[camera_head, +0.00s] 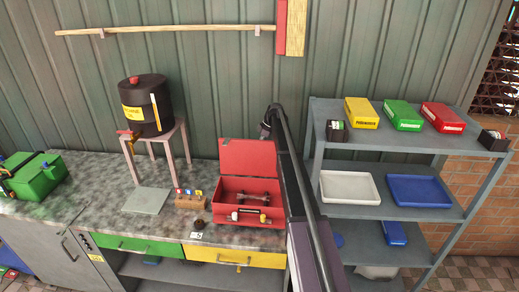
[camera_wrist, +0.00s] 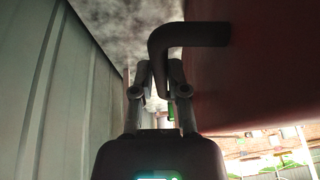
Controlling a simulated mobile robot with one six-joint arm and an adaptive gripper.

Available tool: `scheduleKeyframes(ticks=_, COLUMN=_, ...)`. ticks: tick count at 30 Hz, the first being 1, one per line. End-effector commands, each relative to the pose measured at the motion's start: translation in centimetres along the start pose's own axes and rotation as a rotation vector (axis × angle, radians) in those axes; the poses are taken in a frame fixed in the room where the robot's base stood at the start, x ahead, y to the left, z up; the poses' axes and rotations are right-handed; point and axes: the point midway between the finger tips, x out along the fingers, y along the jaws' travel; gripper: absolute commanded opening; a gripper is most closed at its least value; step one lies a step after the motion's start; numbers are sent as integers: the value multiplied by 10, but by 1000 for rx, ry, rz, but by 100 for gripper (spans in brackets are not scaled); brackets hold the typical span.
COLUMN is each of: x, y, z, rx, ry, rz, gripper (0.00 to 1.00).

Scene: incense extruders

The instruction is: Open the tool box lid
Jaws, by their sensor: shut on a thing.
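The red tool box (camera_head: 235,210) stands on the counter with its red lid (camera_head: 250,158) raised about upright at the back. Tools, among them a dumbbell-shaped metal one, lie inside it. In the wrist view the lid fills the right side as a dark red face (camera_wrist: 260,75). A dark bent handle (camera_wrist: 195,35) comes out of it. My gripper (camera_wrist: 160,75) has its fingers closed around the handle's downward end. In the head view my gripper (camera_head: 266,130) is by the lid's upper right corner, and its fingertips are hard to make out.
A grey shelf rack (camera_head: 380,140) with boxes and trays stands close to the right of my arm. A small stool (camera_head: 160,143) carries a dark drum (camera_head: 148,112) to the left. A wooden block (camera_head: 190,201) sits beside the tool box. The corrugated wall (camera_wrist: 35,90) is close behind the lid.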

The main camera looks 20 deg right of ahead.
Motion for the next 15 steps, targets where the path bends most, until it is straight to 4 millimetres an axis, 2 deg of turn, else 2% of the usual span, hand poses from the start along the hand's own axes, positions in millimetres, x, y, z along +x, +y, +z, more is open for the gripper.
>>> scheduleKeyframes(ticks=1, x=6, y=8, z=1, rx=-1, ry=1, rz=0, gripper=0)
scheduleKeyframes(ticks=6, x=12, y=20, z=2, rx=-2, ry=3, rz=0, gripper=0)
scheduleKeyframes(ticks=15, x=15, y=28, z=3, rx=-2, ry=4, rz=3, gripper=0)
